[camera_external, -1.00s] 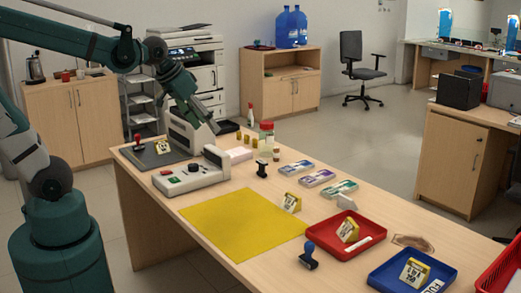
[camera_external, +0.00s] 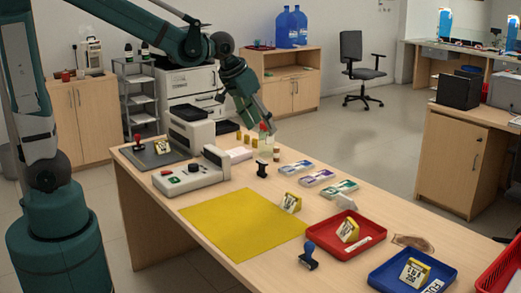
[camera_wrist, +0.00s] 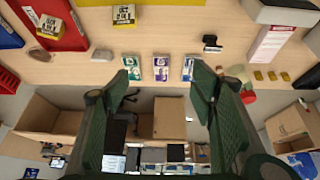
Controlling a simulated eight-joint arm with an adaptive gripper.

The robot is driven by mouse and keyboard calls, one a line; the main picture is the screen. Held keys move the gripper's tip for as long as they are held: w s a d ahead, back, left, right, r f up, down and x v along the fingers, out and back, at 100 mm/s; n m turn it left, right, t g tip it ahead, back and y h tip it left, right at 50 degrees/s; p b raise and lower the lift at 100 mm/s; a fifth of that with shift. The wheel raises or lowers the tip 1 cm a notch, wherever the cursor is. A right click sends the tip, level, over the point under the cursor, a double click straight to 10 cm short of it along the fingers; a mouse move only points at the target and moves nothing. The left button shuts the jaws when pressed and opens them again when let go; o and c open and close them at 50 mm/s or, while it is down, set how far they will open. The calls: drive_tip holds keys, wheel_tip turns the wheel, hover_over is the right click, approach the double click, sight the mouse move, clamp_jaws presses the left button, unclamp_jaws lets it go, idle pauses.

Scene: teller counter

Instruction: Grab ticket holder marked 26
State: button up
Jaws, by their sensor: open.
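Several yellow ticket holders with white printed faces are on the counter. One stands at the right edge of the yellow mat (camera_external: 291,202), one in the red tray (camera_external: 347,230), one in the blue tray (camera_external: 414,272) and one on the grey mat (camera_external: 161,147). Their numbers are too small to read surely. The wrist view shows two, one on bare wood (camera_wrist: 123,16) and one in the red tray (camera_wrist: 48,27). My gripper (camera_external: 267,127) is open and empty above the counter's back edge, well away from the holders; its spread fingers (camera_wrist: 163,85) fill the lower wrist view.
Three banded note bundles (camera_external: 318,178) lie along the back edge. A black stamp (camera_external: 262,168), a red-capped jar (camera_external: 265,145) and a grey machine (camera_external: 190,175) stand nearby. A blue-handled stamp (camera_external: 309,255) stands before the red tray (camera_external: 375,233). The yellow mat (camera_external: 240,225) is clear.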

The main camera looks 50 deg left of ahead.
drive_tip(key=w+d+f+p, duration=0.2)
drive_tip(key=w+d+f, duration=0.5)
drive_tip(key=w+d, duration=0.45)
drive_tip(key=g+p, duration=0.1)
drive_tip(key=p, duration=0.1)
hover_over(347, 198)
drive_tip(key=s, duration=0.2)
wheel_tip(347, 198, down, 10)
drive_tip(key=shift+w+a+f, duration=0.15)
drive_tip(key=shift+w+a, duration=0.1)
drive_tip(key=shift+a, duration=0.1)
drive_tip(key=shift+x, duration=1.3)
drive_tip(key=shift+a+f, duration=0.1)
drive_tip(key=shift+b+x, duration=0.9)
drive_tip(key=shift+x, duration=1.65)
drive_tip(key=shift+s+a, duration=0.15)
drive_tip(key=shift+a, duration=0.05)
